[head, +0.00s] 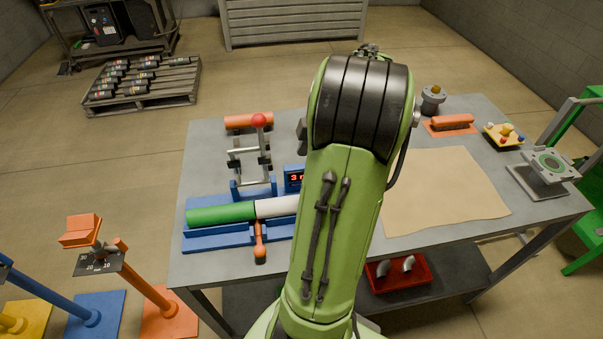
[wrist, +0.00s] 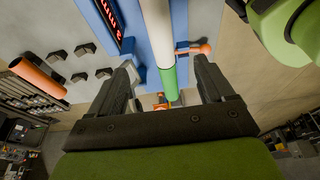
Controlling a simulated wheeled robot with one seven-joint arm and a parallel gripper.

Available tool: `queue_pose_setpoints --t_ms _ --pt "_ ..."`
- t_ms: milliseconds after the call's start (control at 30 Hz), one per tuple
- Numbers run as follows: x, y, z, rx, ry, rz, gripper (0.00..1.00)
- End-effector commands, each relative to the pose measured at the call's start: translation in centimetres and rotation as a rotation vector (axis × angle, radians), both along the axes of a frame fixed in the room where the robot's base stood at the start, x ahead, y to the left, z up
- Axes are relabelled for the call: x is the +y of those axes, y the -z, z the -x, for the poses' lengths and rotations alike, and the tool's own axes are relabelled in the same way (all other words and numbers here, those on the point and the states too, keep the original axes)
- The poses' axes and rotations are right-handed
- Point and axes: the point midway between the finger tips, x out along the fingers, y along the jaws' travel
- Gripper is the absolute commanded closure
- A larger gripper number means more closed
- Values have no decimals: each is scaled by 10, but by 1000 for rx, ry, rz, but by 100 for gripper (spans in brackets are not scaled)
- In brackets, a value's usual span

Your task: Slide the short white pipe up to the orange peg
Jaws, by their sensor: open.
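The white pipe (head: 276,207) lies in line with a green pipe (head: 221,215) in a blue trough fixture (head: 212,241); their ends appear to meet. My arm hides the white pipe's right part. An orange rod with a rounded end (head: 259,241) sticks out at the front near that joint; I cannot tell whether it is the peg. In the wrist view, the white pipe (wrist: 156,32), green pipe (wrist: 168,84) and orange rod (wrist: 193,49) show again. My gripper (wrist: 164,63) is open, fingers on either side of the pipe line, holding nothing. The head view hides it.
A red-digit display (head: 294,178) stands behind the trough. A red-knobbed clamp (head: 259,121) and an orange cylinder (head: 240,122) are farther back. A tan mat (head: 445,190) lies bare to the right. A metal fixture (head: 546,170) stands at the table's right edge.

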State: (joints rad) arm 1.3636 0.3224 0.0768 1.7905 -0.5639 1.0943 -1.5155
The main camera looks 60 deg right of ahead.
Motion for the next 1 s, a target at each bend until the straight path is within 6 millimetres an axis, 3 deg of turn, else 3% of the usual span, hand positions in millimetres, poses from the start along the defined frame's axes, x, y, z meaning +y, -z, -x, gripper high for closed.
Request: queue_pose_setpoints --t_ms 600,800,1000 --pt "25 118 -26 3 -1 -4 19" --pt "29 140 -32 3 0 -2 19" --pt "29 143 -33 2 1 0 19"
